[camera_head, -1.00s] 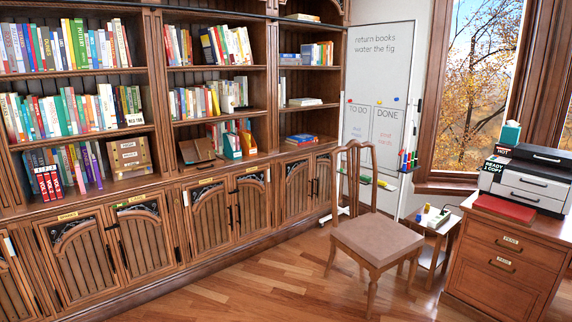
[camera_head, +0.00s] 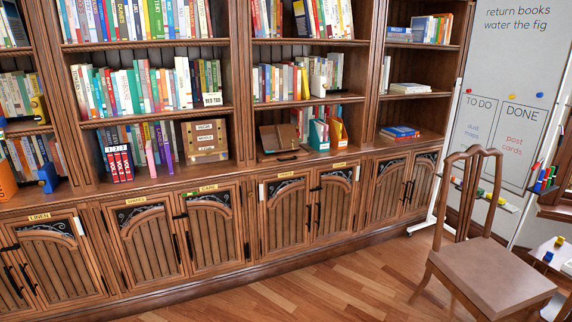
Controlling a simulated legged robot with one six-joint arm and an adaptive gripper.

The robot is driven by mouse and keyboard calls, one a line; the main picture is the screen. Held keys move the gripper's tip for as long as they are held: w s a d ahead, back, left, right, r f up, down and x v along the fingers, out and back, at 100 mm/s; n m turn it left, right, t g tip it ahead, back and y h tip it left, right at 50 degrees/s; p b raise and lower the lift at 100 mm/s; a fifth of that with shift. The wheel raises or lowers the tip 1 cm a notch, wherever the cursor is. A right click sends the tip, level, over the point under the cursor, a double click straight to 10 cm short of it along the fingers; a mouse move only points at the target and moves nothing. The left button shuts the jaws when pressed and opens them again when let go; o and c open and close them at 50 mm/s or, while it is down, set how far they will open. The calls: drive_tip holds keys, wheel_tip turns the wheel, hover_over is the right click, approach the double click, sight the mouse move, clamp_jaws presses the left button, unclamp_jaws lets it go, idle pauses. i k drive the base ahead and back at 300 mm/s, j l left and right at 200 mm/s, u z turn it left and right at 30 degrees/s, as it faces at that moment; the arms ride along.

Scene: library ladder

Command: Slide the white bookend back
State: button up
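I cannot single out a white bookend for certain. A small white piece lettered RED TAB (camera_head: 212,99) stands at the right end of the book row on the middle shelf of the wide bay. It is too small to tell whether it is a bookend or a label. Coloured bookend-like pieces show elsewhere: a blue one (camera_head: 47,178) and an orange one (camera_head: 6,181) at the far left, and a teal one (camera_head: 318,136) and an orange one (camera_head: 338,131) in the middle bay. My gripper is not in view.
Cabinets (camera_head: 148,247) run below the shelves. A wooden chair (camera_head: 490,275) stands at the right before a whiteboard (camera_head: 508,100), with a small table (camera_head: 552,255) at the right edge. The wooden floor (camera_head: 330,292) before the cabinets is clear. A wooden box (camera_head: 205,140) sits on the lower shelf.

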sight(319, 86)
drive_tip(key=i, duration=1.55)
drive_tip(key=i+j+z, duration=0.1)
drive_tip(key=i, duration=0.45)
drive_tip(key=i+j+z, duration=0.1)
drive_tip(key=i, duration=0.4)
drive_tip(key=i+j+z, duration=0.1)
drive_tip(key=i, duration=0.4)
drive_tip(key=i+j+z, duration=0.2)
drive_tip(key=i, duration=0.15)
drive_tip(key=i+j+z, duration=0.25)
drive_tip(key=i+l, duration=0.05)
drive_tip(key=i, duration=0.1)
